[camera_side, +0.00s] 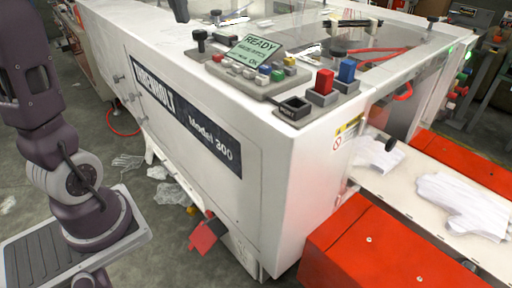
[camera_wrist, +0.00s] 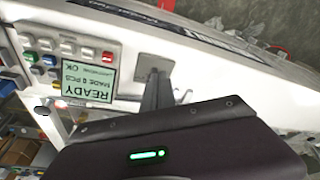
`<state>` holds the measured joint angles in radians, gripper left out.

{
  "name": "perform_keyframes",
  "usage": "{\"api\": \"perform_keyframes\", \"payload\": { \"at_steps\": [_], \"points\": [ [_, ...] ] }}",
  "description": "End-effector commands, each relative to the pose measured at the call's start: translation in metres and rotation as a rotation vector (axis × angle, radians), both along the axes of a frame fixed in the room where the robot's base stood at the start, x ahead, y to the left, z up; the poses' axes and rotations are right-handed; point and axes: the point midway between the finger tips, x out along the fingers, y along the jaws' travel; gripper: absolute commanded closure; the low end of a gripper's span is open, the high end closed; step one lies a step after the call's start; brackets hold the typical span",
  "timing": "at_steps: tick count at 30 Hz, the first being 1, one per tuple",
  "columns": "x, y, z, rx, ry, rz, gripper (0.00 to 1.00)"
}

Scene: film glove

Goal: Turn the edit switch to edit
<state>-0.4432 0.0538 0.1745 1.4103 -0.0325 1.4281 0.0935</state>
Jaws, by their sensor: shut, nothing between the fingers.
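The control panel (camera_side: 262,82) on top of the white machine carries a READY display (camera_side: 252,50), which shows upside down in the wrist view (camera_wrist: 88,82). A black knob (camera_side: 200,38) stands at the panel's left end and may be the edit switch; I cannot read a label by it. In the wrist view my gripper's dark fingers (camera_wrist: 154,78) are together and empty, in front of a grey square plate (camera_wrist: 146,60). The fingers hide part of this plate, and I cannot tell whether they touch it. In the side view my gripper is mostly out of frame.
Red (camera_side: 325,81) and blue (camera_side: 347,71) blocks and a black square holder (camera_side: 293,107) stand right of the panel. Coloured push buttons (camera_side: 264,70) lie below the display. White gloves (camera_side: 462,202) lie on the conveyor, between red guards (camera_side: 375,250).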

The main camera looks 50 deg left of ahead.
Motion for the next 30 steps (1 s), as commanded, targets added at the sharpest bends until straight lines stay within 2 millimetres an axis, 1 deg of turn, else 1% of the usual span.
{"api": "perform_keyframes", "payload": {
  "at_steps": [1, 3, 6, 14, 19, 23, 30],
  "points": [
    [0.001, 0.0, 0.007, 0.001, -0.003, 0.0, 1.0],
    [0.001, 0.0, 0.016, 0.0, -0.001, 0.0, 1.0],
    [0.0, 0.0, 0.023, 0.0, 0.0, 0.0, 1.0],
    [0.0, -0.001, 0.024, 0.0, 0.001, -0.001, 1.0],
    [0.015, -0.018, 0.033, 0.0, 0.001, -0.002, 1.0],
    [0.014, -0.018, 0.02, -0.002, 0.004, 0.0, 1.0],
    [0.014, -0.017, -0.019, -0.002, 0.003, 0.0, 1.0]
  ]
}}
